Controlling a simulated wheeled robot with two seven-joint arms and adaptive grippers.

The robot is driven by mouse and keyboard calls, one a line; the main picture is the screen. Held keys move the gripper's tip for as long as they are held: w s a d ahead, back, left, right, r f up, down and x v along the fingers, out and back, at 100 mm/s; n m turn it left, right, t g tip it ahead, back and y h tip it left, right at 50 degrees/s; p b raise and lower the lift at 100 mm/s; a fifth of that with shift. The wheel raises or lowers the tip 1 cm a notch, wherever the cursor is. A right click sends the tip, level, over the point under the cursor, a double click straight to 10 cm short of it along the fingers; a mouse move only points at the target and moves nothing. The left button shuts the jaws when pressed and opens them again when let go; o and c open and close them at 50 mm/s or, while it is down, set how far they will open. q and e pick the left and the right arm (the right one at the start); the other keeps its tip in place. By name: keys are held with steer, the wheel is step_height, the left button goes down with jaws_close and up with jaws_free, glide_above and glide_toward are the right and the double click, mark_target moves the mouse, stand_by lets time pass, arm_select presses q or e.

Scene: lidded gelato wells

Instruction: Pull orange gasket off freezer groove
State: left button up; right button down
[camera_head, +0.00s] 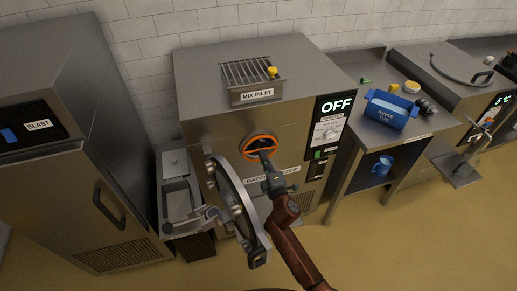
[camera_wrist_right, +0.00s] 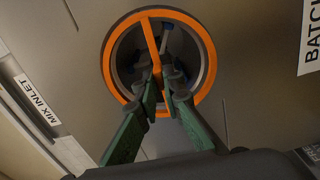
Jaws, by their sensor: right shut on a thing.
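The orange gasket (camera_head: 246,141) is a ring around the round opening in the front of the batch freezer (camera_head: 222,130). In the right wrist view the orange gasket (camera_wrist_right: 207,52) circles the dark opening, and an orange strip (camera_wrist_right: 150,38) runs across it down to my fingertips. My right gripper (camera_head: 265,158) is at the opening, with its green fingers (camera_wrist_right: 160,80) shut on the orange strip. The fingers hide part of the ring's lower side and of the opening. My left gripper is not in view.
The round freezer door (camera_head: 233,190) stands swung open, left of my right arm. A blue rinse tub (camera_head: 388,108) stands on the side table at right. A blast cabinet (camera_head: 85,190) is at left. The floor in front is clear.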

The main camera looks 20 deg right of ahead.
steer(key=shift+s, duration=0.2)
steer(key=shift+s+p, duration=0.45)
steer(key=shift+s, duration=0.8)
steer(key=shift+r, duration=0.1)
steer(key=s+r+p, duration=0.3)
steer(key=s+p, duration=0.1)
steer(key=s, duration=0.2)
steer(key=shift+d, duration=0.2)
